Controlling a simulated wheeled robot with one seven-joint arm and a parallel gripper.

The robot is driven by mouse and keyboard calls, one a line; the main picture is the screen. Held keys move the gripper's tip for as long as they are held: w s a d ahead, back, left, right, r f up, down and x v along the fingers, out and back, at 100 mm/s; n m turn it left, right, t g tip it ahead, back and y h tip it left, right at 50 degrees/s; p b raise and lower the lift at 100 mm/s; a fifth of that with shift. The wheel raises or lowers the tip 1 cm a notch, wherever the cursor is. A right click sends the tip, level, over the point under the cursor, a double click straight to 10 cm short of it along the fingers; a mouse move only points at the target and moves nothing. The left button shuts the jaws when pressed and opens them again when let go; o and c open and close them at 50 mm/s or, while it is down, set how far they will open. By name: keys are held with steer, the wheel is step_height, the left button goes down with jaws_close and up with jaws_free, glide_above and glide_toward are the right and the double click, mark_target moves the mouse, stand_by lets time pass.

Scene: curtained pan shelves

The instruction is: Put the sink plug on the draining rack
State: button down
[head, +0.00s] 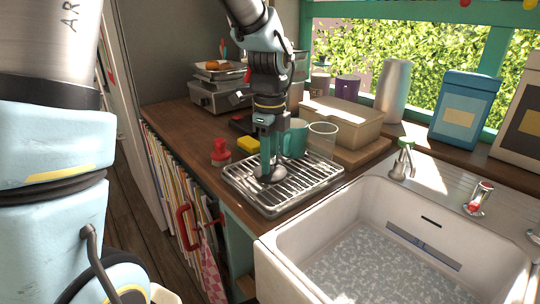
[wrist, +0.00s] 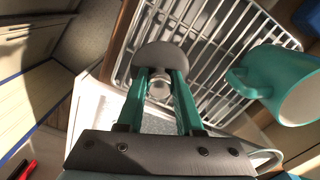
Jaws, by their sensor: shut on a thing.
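The sink plug (wrist: 160,60) is a grey round disc with a small metal knob. My gripper (wrist: 160,84) has teal fingers shut on the plug's knob in the wrist view. In the head view my gripper (head: 271,172) points down over the left part of the draining rack, with the plug (head: 273,176) at its fingertips. The draining rack (head: 312,187) is a metal wire rack on a tray, left of the sink. The plug is at or just above the rack's bars; I cannot tell whether it touches them.
A teal mug (head: 296,140) and a clear glass (head: 322,141) stand at the rack's back. A yellow sponge (head: 248,145) and a red-topped bottle (head: 221,153) stand left of it. The white sink (head: 390,240) is to the right. The rack's front right is clear.

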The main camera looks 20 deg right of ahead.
steer(key=shift+f, duration=0.15)
steer(key=shift+f, duration=0.65)
steer(key=shift+f+b, duration=0.25)
steer(key=shift+b, duration=0.15)
stand_by(0.3)
steer(key=shift+c, duration=2.4)
jaws_free()
steer(key=c, duration=0.4)
steer(key=shift+r, duration=0.15)
